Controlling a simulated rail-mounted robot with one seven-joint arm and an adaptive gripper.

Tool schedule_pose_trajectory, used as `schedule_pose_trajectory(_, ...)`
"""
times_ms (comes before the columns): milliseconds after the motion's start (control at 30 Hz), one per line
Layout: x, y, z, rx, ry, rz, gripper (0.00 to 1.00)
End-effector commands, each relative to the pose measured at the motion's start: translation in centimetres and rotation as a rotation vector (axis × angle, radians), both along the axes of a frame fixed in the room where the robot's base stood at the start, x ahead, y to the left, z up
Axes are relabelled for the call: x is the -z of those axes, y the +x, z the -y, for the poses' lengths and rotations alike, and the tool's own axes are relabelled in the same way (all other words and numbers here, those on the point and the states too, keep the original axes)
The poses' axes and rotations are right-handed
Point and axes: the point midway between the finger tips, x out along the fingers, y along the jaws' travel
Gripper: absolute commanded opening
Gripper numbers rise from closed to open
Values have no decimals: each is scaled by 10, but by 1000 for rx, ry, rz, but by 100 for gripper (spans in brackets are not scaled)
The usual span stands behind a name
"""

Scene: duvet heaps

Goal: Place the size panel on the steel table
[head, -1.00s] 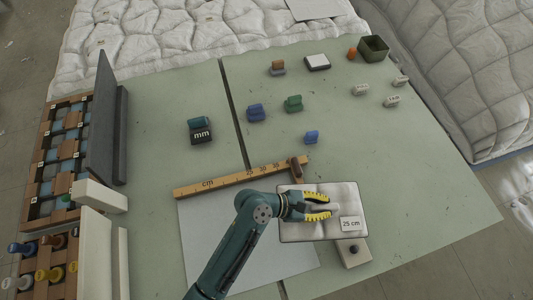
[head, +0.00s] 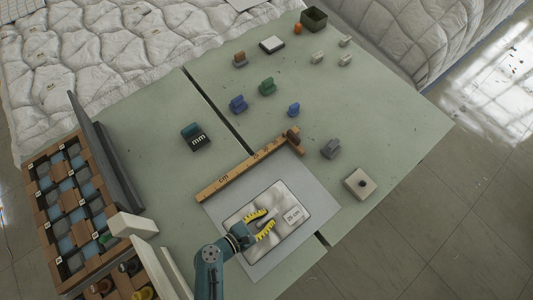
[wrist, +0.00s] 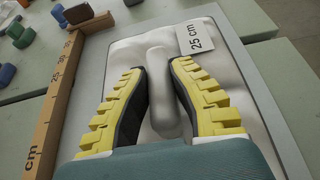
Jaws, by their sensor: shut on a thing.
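The size panel (head: 283,197) is a pale, padded rectangular board with a dark edge and a "25 cm" label. It lies flat over the grey steel table sheet (head: 305,172), inside its outline. I cannot tell whether its underside touches the sheet. My gripper (head: 268,222) has yellow toothed fingers and is shut on the panel's raised grey grip bar. In the wrist view, the fingers (wrist: 160,66) stand on both sides of this bar, and the panel (wrist: 228,80) fills the middle, with the grey sheet (wrist: 93,65) showing around it.
A wooden cm ruler (head: 245,168) lies along the sheet's upper edge. A beige block with a dark knob (head: 360,184) and a grey block (head: 330,149) stand to the right. A teal "mm" block (head: 196,137) is upper left. A partitioned wooden rack (head: 75,200) stands left.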

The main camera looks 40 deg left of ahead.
Motion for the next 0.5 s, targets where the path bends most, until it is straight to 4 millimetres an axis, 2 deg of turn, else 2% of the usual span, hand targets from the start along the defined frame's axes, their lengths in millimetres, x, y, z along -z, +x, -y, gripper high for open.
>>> schedule_pose_trajectory(233,38,1,-1,0,1,1,0)
schedule_pose_trajectory(500,41,1,-1,0,3,3,0)
